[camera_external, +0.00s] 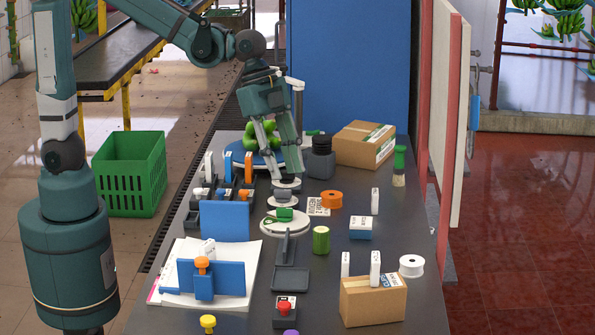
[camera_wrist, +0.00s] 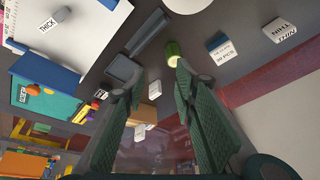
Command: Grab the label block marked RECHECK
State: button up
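I cannot read RECHECK on any block in either view. In the external view, upright white label blocks stand at the left (camera_external: 208,165), at the right (camera_external: 375,200) and near the cardboard box (camera_external: 345,264); their markings are unreadable. In the wrist view, one block (camera_wrist: 55,19) reads THICK, another label (camera_wrist: 281,32) reads THIN, and a blue-and-white block (camera_wrist: 222,50) seems to read 30 PCS. Small white blocks (camera_wrist: 154,90) have no readable text. My gripper (camera_external: 284,172) is above the back middle of the table, fingers apart and empty. Its fingers also show apart in the wrist view (camera_wrist: 160,72).
A blue plate with green fruit (camera_external: 262,140) is close behind my gripper.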

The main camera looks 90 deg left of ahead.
jog(key=w+d+f+m+g+p, duration=0.2)
jog(key=w+d+f+m+p, duration=0.15)
jog(key=w+d, duration=0.4)
jog(key=m+g+h+p, duration=0.1)
jog(key=m+h+p, duration=0.1)
jog(key=m+p, duration=0.3)
send_over(346, 255)
jog(key=a, duration=0.2)
notch_tip(346, 255, down, 7)
jog(key=shift+d+f, duration=0.1)
jog(key=shift+f, duration=0.05)
jog(key=shift+x, duration=1.2)
jog(key=shift+s+f, duration=0.1)
jog(key=shift+x, duration=2.5)
jog(key=shift+s, duration=0.1)
